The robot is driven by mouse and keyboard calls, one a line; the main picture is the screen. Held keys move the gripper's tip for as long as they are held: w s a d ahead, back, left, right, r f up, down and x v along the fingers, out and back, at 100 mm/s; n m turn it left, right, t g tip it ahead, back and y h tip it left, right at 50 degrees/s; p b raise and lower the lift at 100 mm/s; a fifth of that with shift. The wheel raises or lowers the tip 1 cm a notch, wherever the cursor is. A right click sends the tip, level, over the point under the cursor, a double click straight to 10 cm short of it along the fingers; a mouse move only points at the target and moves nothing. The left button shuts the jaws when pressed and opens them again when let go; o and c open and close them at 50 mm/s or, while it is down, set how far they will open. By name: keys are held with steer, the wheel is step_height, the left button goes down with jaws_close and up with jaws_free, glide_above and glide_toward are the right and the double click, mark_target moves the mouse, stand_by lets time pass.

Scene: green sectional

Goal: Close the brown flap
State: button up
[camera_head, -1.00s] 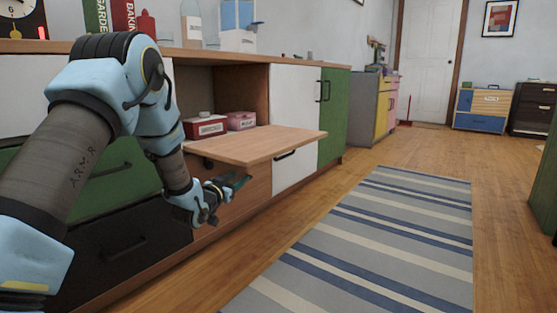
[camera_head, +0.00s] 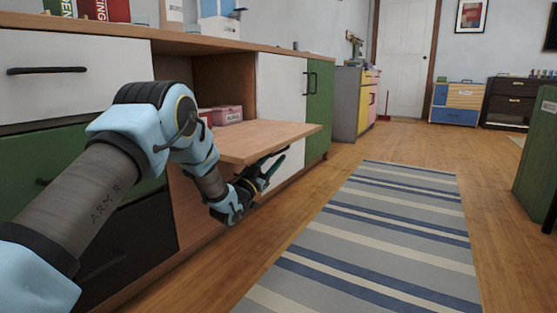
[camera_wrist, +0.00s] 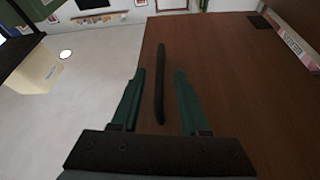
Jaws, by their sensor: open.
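The brown flap (camera_head: 265,141) is folded down and sticks out level from the open cabinet compartment in the head view. My gripper (camera_head: 274,168) is below the flap, close to its outer edge. In the wrist view, the flap's brown underside (camera_wrist: 225,75) fills the middle and right. A long black handle (camera_wrist: 159,100) on it appears between the two green fingers of my gripper (camera_wrist: 160,76). The fingers are apart, one on each side of the handle in the picture. I cannot tell whether they touch it.
A pink box (camera_head: 227,115) sits inside the compartment, with a red one (camera_head: 205,117) partly hidden by my arm. White and green cabinet fronts (camera_head: 280,95) stand beside the opening. A striped rug (camera_head: 375,235) lies on the open floor to the right.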

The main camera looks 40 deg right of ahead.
mark_target(279, 152)
steer(key=shift+b+x, duration=0.55)
steer(key=shift+x, duration=1.3)
jaws_close()
